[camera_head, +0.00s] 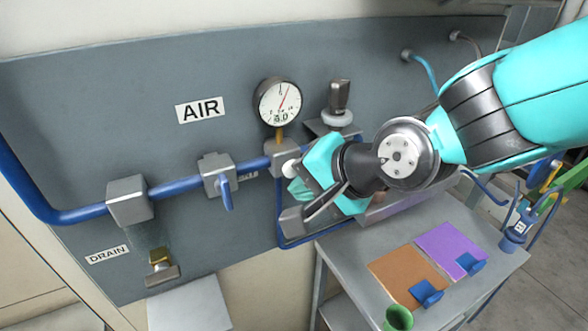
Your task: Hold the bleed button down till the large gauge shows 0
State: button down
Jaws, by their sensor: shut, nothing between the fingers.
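The large round gauge (279,102) is on the wall panel, right of the AIR sign. My gripper (298,184) is shut and empty, right beside this knob. I cannot tell whether it touches or presses the knob. My gripper and wrist hide part of the pipework behind them.
A blue-handled valve (221,180) and a grey block (129,200) sit on the pipe to the left. A brass drain fitting (160,266) is below. A grey table (360,264) at right bears orange (403,276) and purple (450,246) mats, with blue pieces on them.

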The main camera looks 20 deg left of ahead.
jog(key=shift+w+a, duration=0.1)
jog(key=shift+w+a, duration=0.2)
jog(key=shift+a, duration=0.05)
jog(key=shift+w+a, duration=0.3)
jog(key=shift+a, duration=0.05)
dwell(2.3)
jog(key=shift+d, duration=0.1)
dwell(2.3)
jog(key=shift+s+d, duration=0.6)
jog(key=s+d+b, duration=0.1)
jog(key=s+d, duration=0.2)
jog(key=shift+s+d, duration=0.1)
jog(key=shift+d, duration=0.3)
dwell(0.4)
